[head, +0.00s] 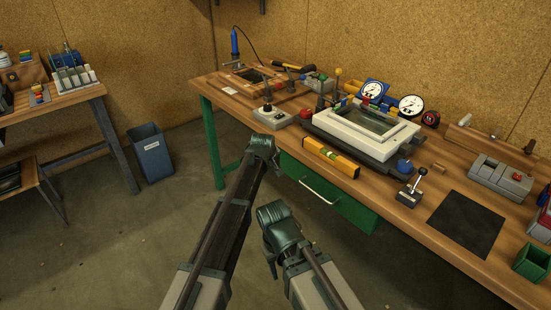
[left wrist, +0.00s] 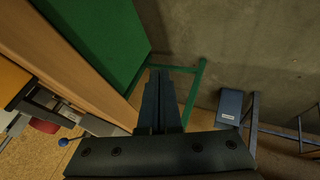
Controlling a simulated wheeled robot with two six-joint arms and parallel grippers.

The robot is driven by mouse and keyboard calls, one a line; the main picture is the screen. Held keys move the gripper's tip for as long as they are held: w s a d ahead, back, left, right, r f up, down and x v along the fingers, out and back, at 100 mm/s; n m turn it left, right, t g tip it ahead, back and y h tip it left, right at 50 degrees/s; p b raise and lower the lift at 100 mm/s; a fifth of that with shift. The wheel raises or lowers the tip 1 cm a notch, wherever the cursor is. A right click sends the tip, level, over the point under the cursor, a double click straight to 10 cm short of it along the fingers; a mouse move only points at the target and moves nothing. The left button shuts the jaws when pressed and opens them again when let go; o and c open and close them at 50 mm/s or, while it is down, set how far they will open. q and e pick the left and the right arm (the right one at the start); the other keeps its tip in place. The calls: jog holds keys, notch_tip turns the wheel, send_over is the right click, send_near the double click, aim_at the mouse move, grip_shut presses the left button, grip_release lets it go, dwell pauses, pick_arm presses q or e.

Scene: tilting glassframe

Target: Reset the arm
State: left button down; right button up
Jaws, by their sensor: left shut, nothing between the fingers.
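My left gripper (left wrist: 158,76) shows in the left wrist view with its two dark fingers together and nothing between them. It hangs in free space beside the workbench, over the floor. In the head view my left arm reaches up from the bottom toward the bench's front edge; its fingers are not clear there. My right arm stays lower, in front of the bench, and its gripper does not show. The white glass frame (head: 346,135) lies on the workbench (head: 420,235), apart from both arms.
A yellow spirit level (head: 331,157) lies near the bench's front edge, above a green drawer (head: 329,195). Gauges, a dark mat (head: 467,222) and a green box (head: 533,262) are to the right. A blue bin (head: 150,152) stands on the floor.

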pick_arm(q)
jog(key=p+v, duration=0.3)
jog(key=v, duration=0.2)
jog(key=shift+s+a+r, duration=0.1)
jog(key=shift+s+r, duration=0.15)
jog(key=shift+r, duration=0.05)
pick_arm(e)
notch_tip(320, 180, up, 5)
jog(key=shift+f, duration=0.2)
pick_arm(q)
jog(key=s+a+f+m+g+y, duration=0.1)
jog(key=s+a+m+g, duration=0.1)
jog(key=s+a, duration=0.7)
jog(key=s+a+f+m+g, duration=0.2)
jog(key=s+a, duration=0.4)
jog(key=s, duration=0.6)
jog(key=s+a+f+m+g+y, duration=0.1)
jog(key=s+a+m+g, duration=0.1)
jog(key=s+a, duration=0.7)
jog(key=s+d+r+m+p, duration=0.2)
jog(key=s+d+r+p, duration=0.1)
jog(key=d, duration=0.3)
jog(key=s+d+r+m+g+y+p, duration=0.1)
jog(key=s+d+r+p, duration=0.2)
jog(key=d, duration=0.4)
jog(key=shift+s+r+m+g+p, duration=0.35)
jog(key=shift+s+p, duration=0.2)
jog(key=shift+s, duration=0.35)
pick_arm(e)
notch_tip(320, 180, up, 7)
